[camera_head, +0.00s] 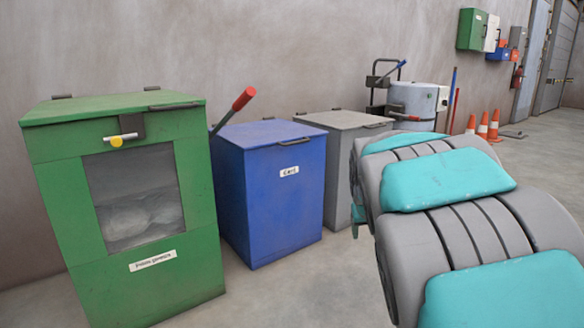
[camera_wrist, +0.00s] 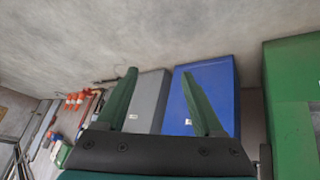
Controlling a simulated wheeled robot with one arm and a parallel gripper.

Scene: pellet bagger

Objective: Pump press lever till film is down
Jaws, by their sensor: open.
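The press lever (camera_head: 234,110) is a dark bar with a red grip, rising at a tilt between the green bin and the blue bin. The green bin (camera_head: 150,215) has a shut lid and a window (camera_head: 135,195) with pale, crumpled film low behind it. A latch with a yellow knob (camera_head: 117,142) sits on its front. In the wrist view my gripper (camera_wrist: 160,80) is open and empty, its two green fingers apart in front of the grey and blue bins. I cannot make out the lever in the wrist view. My gripper is hidden in the head view.
The blue bin (camera_head: 283,205) and the grey bin (camera_head: 338,150) stand in a row along the wall. A drum on a trolley (camera_head: 412,100) and orange cones (camera_head: 483,123) are farther back. My arm fills the right front. Bare floor lies before the bins.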

